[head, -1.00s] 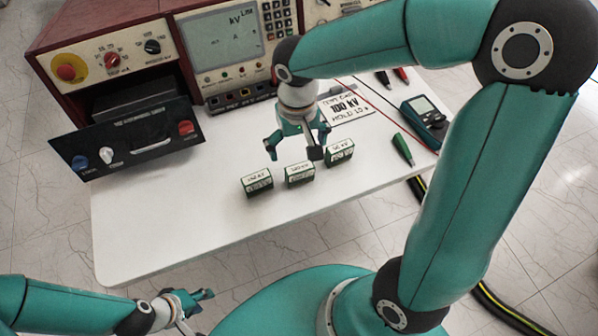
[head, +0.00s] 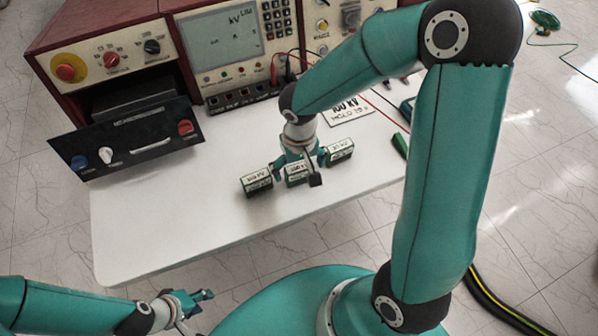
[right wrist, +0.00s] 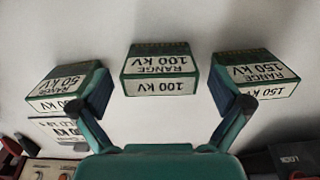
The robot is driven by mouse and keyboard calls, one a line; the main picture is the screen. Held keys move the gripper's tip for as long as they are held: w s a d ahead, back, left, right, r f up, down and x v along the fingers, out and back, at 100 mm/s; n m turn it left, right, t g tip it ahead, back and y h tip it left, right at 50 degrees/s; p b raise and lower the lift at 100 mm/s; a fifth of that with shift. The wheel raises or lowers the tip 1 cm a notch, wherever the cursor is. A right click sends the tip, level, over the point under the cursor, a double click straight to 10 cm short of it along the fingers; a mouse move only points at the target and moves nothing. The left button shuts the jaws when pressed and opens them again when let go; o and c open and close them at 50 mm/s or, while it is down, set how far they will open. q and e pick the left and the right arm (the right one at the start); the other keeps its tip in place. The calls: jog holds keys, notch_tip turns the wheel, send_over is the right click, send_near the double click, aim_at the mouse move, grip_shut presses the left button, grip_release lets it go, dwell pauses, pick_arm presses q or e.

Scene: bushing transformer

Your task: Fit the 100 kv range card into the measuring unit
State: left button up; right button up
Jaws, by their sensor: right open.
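The 100 kV range card (right wrist: 160,72) is a small green block with a white label, the middle one of three in a row; in the head view it (head: 297,174) is partly covered. My right gripper (head: 300,160) is open and empty over the row, its fingers on either side of the 100 kV card, apart from it. A black unit with a handle and knobs (head: 130,138) stands out of the red cabinet; its lettering is too small to tell whether it is the measuring unit. My left gripper (head: 204,300) is off the table's front edge; its jaws are unclear.
The 150 kV card (right wrist: 255,75) and the 50 kV card (right wrist: 67,85) flank the middle card, close to my right fingers. A white note (head: 350,109) lies behind. A console with a kV display (head: 225,38) stands at the back. The white table (head: 170,230) is clear at front left.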

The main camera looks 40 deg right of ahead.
jog(key=c, duration=1.2)
jog(key=shift+r, duration=0.15)
